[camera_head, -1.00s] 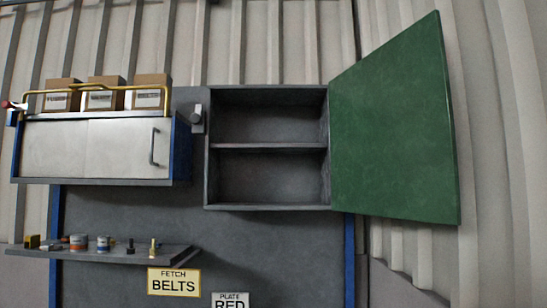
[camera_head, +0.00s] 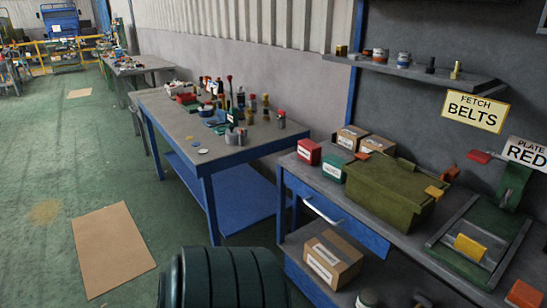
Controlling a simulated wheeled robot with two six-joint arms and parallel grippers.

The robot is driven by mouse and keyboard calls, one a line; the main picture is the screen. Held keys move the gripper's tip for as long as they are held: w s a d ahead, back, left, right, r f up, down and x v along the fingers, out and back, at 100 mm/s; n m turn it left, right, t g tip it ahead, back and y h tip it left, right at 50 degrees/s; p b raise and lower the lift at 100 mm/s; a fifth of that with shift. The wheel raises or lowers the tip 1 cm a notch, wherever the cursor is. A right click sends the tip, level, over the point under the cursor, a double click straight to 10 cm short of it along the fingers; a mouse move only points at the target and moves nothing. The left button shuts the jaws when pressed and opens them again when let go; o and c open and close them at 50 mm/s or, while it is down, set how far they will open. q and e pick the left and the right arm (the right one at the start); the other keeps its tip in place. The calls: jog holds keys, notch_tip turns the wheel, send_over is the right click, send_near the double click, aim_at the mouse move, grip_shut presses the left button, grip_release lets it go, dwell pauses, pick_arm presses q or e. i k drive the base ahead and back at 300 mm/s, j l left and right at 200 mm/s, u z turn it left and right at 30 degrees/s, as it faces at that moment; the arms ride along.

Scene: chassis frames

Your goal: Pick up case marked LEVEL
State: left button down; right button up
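No case with a readable LEVEL mark shows. A small red case (camera_head: 309,152) and a small green case (camera_head: 333,168) stand side by side on the workbench at the right. Each has a white label too small to read. Cardboard boxes (camera_head: 351,137) with labels sit behind them, and a larger labelled carton (camera_head: 332,259) is on the shelf below; their print is also unreadable. Neither of my grippers is in view.
A second table (camera_head: 182,115) holds bottles and tools. A dark green ribbed round object (camera_head: 221,279) is at the bottom. Green floor (camera_head: 110,174) at left is mostly open, with a flat brown sheet (camera_head: 112,249).

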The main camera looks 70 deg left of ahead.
aim_at(333, 164)
jog(key=u, duration=2.05)
jog(key=z, duration=0.2)
jog(key=i+j+z, duration=0.25)
jog(key=z, duration=0.2)
jog(key=i+j+z, duration=0.45)
jog(key=k+l, duration=0.1)
